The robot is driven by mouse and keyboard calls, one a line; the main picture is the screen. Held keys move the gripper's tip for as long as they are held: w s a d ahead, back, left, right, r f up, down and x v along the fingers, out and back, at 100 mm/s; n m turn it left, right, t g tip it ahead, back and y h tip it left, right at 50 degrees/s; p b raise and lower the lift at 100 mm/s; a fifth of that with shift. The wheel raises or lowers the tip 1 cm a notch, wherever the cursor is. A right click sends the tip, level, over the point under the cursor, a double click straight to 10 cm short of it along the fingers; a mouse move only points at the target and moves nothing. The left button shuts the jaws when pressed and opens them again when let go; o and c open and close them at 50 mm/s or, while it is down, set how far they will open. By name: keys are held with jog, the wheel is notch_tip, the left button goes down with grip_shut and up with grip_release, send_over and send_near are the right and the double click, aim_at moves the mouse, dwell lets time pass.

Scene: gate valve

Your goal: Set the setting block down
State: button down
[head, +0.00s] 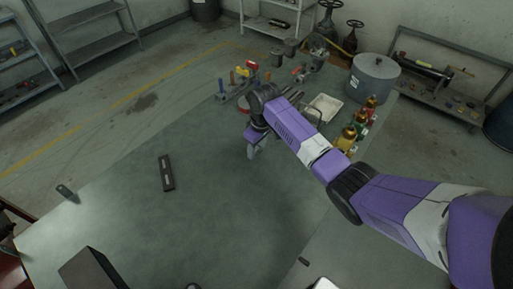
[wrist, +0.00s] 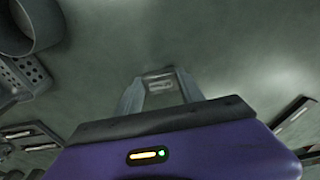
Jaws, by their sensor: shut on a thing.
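My gripper (head: 254,152) is above the middle of the green-grey table (head: 215,215) in the head view, fingers pointing down. In the wrist view, my gripper (wrist: 160,86) is shut on a small grey block (wrist: 160,82), taken as the setting block. In the head view the block cannot be told apart from the fingers. I cannot tell whether the block touches the table surface.
A dark slotted bar (head: 166,172) lies left of my gripper. A white tray (head: 324,108), brass-coloured fittings (head: 345,139) and a grey lidded pot (head: 373,76) stand at the far right. A dark box (head: 90,270) is at the near left. The table's middle is mostly clear.

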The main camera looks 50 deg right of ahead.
jog(key=shift+f, duration=0.1)
jog(key=c, duration=1)
grip_release()
jog(key=shift+c, duration=0.2)
jog(key=o, duration=0.3)
